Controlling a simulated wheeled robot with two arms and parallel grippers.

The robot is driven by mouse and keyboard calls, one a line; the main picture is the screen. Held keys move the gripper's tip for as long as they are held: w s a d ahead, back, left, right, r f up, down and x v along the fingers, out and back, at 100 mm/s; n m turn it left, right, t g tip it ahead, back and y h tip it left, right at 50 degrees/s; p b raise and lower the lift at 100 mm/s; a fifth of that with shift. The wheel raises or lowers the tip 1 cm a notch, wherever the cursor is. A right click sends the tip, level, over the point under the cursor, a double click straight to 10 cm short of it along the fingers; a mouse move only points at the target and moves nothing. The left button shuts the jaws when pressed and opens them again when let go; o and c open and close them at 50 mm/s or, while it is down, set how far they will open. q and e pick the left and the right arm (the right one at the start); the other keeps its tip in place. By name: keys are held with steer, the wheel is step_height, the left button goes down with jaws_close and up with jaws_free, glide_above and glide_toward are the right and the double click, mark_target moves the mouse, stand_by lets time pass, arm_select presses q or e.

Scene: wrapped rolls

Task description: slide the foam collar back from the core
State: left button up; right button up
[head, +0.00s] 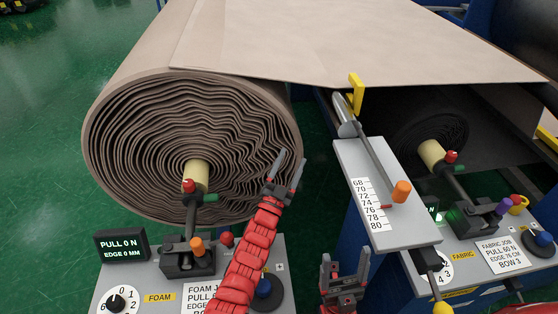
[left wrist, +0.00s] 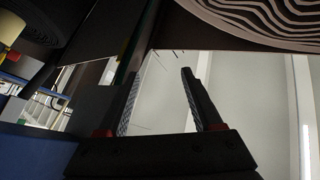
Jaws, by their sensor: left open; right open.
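The foam roll (head: 125,135) is a large brown roll with wavy layers at its end. Its cream core (head: 197,172) sticks out toward me. The foam collar (head: 190,196), dark with a red knob and a green tip, sits on the shaft at the core's front end; I cannot tell if it touches the core. My left gripper (head: 284,172) is open and empty, right of the core, before the roll's right edge. In the left wrist view it (left wrist: 160,90) is apart from the roll's layers (left wrist: 265,20). My right gripper (head: 345,266) is open and empty at lower middle.
The foam panel's display (head: 121,245) reads PULL 0 N, EDGE 0 MM. A grey scale plate (head: 358,165) and the fabric roll's cream core (head: 431,153) are at right. Open green floor lies left.

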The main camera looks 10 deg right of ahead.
arm_select(q)
steer(key=s+a+r+m+t+h+p, duration=0.1)
steer(key=s+a+r+t+h, duration=0.1)
steer(key=s+r, duration=0.5)
steer(key=shift+s+a+r+h, duration=0.15)
steer(key=shift+s+a+h, duration=0.25)
steer(key=shift+a+h, duration=0.6)
steer(key=shift+a, duration=0.2)
